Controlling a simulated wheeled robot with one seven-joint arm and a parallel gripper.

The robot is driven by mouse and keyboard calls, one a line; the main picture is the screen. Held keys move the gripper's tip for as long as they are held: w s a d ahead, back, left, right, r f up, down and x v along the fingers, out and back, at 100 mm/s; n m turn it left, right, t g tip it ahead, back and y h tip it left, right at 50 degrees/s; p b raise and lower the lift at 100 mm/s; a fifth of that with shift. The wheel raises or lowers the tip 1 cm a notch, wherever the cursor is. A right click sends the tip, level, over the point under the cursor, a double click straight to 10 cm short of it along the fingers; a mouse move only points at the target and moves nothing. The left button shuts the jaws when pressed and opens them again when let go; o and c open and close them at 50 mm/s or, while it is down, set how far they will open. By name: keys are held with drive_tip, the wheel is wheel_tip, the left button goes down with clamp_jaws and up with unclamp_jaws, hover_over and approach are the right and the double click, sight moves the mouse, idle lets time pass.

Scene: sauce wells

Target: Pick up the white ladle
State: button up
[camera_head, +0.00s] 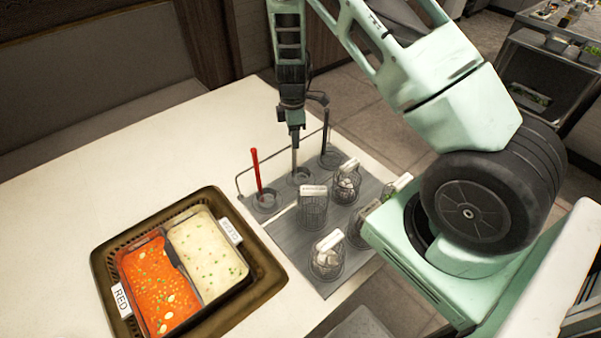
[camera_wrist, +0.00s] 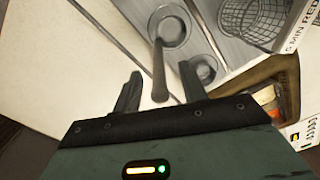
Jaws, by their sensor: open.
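The white ladle (camera_head: 294,160) stands upright in the middle well of the grey station in the head view, its handle looking pale grey. In the wrist view its handle (camera_wrist: 158,72) looks darker grey and rises from a round well. My gripper (camera_head: 295,128) is over the top of this handle in the head view. In the wrist view my gripper (camera_wrist: 158,88) is open, with the handle's upper end between its two fingers and a gap visible on each side. The ladle's bowl is hidden in the well.
A red-handled ladle (camera_head: 256,171) stands to the left and a black-handled one (camera_head: 325,132) to the right. A thin wire rail (camera_head: 240,187) runs beside the wells. Several wire baskets (camera_head: 313,212) stand in front. A two-part soup pot (camera_head: 212,290) sits at the lower left.

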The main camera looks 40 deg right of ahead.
drive_tip(key=shift+f, duration=0.25)
clamp_jaws()
drive_tip(key=shift+r, duration=0.1)
